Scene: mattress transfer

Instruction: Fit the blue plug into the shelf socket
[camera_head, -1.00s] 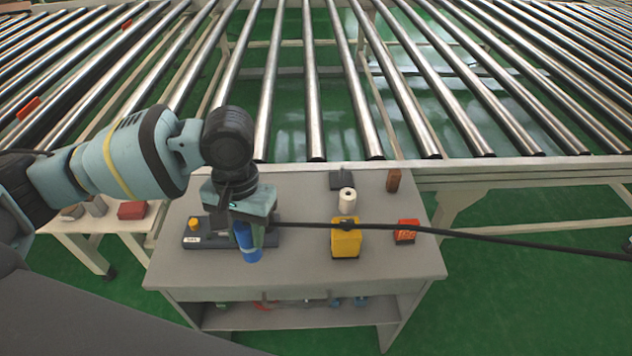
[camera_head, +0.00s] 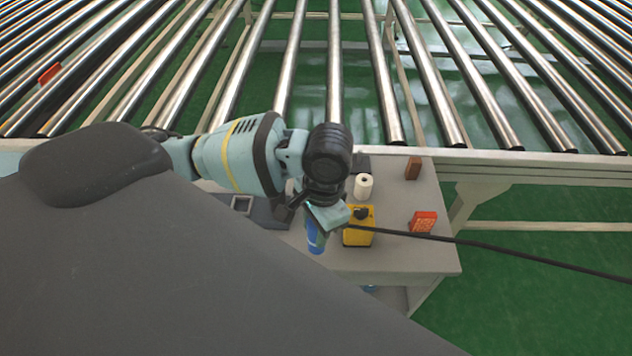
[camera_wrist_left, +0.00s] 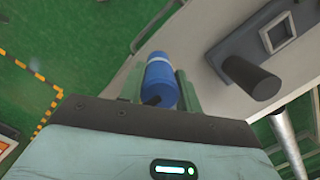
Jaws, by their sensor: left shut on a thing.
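The blue plug (camera_head: 316,239) hangs below my left gripper (camera_head: 322,222), over the grey table. In the left wrist view the blue plug (camera_wrist_left: 161,82) sits between the two greenish fingers, which are shut on it. A paler band runs around the plug. A black cable (camera_head: 480,243) runs from near the gripper and yellow box to the right edge; the gripper hides where it begins. I cannot pick out the shelf socket for certain. My right gripper is not in view.
The grey table (camera_head: 420,258) holds a yellow box (camera_head: 358,236), a white roll (camera_head: 363,186), a red box (camera_head: 423,221) and a brown block (camera_head: 413,168). A dark unit with a square recess (camera_head: 242,204) lies left of the gripper. Rollers line the back. My grey body hides the table's front left.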

